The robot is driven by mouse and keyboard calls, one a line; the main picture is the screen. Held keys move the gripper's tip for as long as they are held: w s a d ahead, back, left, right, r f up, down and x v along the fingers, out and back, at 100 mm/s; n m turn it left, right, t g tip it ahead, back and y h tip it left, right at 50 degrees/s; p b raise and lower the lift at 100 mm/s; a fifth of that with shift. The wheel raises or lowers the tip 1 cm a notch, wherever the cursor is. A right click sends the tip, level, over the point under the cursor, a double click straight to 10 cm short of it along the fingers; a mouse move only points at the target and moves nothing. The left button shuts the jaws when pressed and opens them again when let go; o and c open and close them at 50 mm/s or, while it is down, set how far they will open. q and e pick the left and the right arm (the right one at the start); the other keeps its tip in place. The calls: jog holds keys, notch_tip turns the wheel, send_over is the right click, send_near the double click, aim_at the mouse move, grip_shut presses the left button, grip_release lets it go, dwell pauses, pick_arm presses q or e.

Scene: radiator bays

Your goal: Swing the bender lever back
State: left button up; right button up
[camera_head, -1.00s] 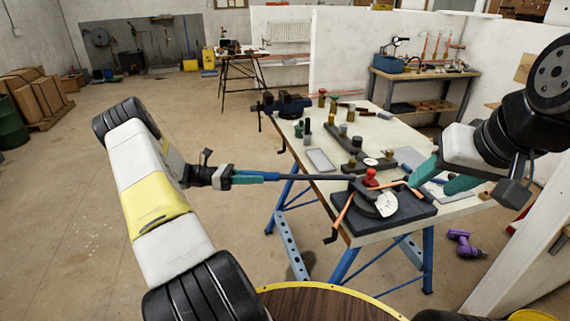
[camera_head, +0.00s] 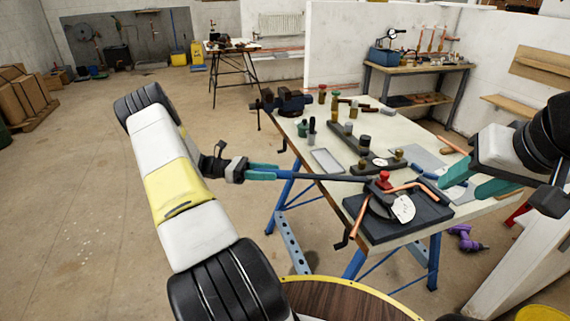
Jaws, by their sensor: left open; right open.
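The bender stands on a dark base plate (camera_head: 428,222) on the near end of the table, with a red knob (camera_head: 384,177) and a white dial (camera_head: 403,208). Its long dark lever (camera_head: 325,178) points left and ends in a blue handle (camera_head: 262,175). A bent copper pipe (camera_head: 359,216) lies in the bender. My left gripper (camera_head: 268,171) is open at the blue handle, with a teal finger along its upper side; the other finger is mostly hidden. My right gripper (camera_head: 462,182) is open and appears empty, to the right of the bender and near the pipe's far end.
The table (camera_head: 330,135) also carries a vise (camera_head: 283,102), a grey tray (camera_head: 326,161) and several fittings. A round wooden top (camera_head: 345,300) is at the bottom. A white partition (camera_head: 525,245) stands at the right. Open floor lies left of the table.

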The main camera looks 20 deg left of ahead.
pick_arm(q)
jog(key=shift+s, duration=0.15)
jog(key=shift+s+a, duration=0.1)
jog(key=shift+a, duration=0.2)
jog(key=v, duration=0.7)
jog(key=d+r+m+g+y, duration=0.1)
jog(key=d+r, duration=0.1)
jog(key=d+r+m+g+y, duration=0.1)
jog(key=d+r+m, duration=0.1)
jog(key=d+r, duration=0.1)
jog(key=d+r+m+g+y, duration=0.1)
jog(key=d+r, duration=0.1)
jog(key=d, duration=0.1)
jog(key=shift+w+r+m+g+y, duration=0.3)
jog(key=shift+r+m+g, duration=0.1)
jog(key=s+d+r+m+g+y, duration=0.1)
jog(key=s+d+r+m+y, duration=0.45)
jog(key=d+r, duration=0.3)
jog(key=s+d+r+m+t+y, duration=0.3)
jog(key=s+r+m, duration=0.1)
jog(key=s+m, duration=0.2)
jog(key=s+d+r+m+t+y, duration=0.3)
jog(key=s+d+m+t, duration=0.1)
jog(key=s+m, duration=0.3)
jog(key=s, duration=0.2)
jog(key=shift+s+r, duration=0.3)
jog(key=shift+r, duration=0.1)
